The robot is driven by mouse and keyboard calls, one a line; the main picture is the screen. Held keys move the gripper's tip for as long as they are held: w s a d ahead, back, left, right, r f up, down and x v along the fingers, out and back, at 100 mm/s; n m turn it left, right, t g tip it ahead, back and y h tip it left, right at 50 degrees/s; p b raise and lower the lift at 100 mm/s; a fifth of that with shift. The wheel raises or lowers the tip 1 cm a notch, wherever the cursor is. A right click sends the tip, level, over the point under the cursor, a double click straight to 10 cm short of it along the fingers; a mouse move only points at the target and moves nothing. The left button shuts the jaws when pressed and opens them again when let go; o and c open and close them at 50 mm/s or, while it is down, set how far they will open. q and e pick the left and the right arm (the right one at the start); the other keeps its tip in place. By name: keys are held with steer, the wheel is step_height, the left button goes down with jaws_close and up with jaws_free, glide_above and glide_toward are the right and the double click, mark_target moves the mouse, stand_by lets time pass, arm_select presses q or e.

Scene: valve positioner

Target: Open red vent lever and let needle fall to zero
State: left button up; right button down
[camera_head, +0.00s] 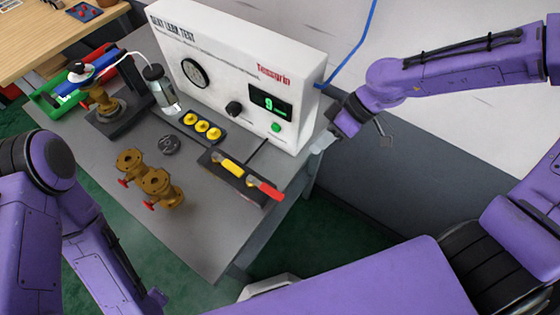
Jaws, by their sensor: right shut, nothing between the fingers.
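The red vent lever (265,189) lies at the right end of a dark valve block (243,181), beside a yellow lever (231,167). The round dial gauge (195,74) is on the white test panel's front; its needle is too small to read. The panel's digital display (270,103) shows a green figure that looks like 9. My right gripper (322,143) is shut and empty, at the panel's lower right corner, up and to the right of the red lever and apart from it. My left arm comes in at the lower left; its gripper is not visible.
Brass valves (158,188) with red handles stand on the grey bench (205,235). A block with several yellow knobs (202,126), a dark round part (170,145) and a clear bottle (161,89) are behind them. The bench front is clear. A green bin (45,101) is far left.

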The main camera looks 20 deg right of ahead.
mark_target(265, 187)
arm_select(q)
steer(key=shift+s+r+p, duration=0.8)
steer(key=shift+s+r, duration=0.2)
steer(key=shift+s, duration=0.25)
arm_select(e)
steer(key=s+a+f, duration=0.4)
steer(key=a+f, duration=0.3)
steer(key=a, duration=0.2)
steer(key=shift+f, duration=0.25)
arm_select(q)
steer(key=shift+w, duration=0.1)
arm_select(e)
steer(key=shift+w+a, duration=0.1)
arm_select(q)
steer(key=shift+f, duration=0.1)
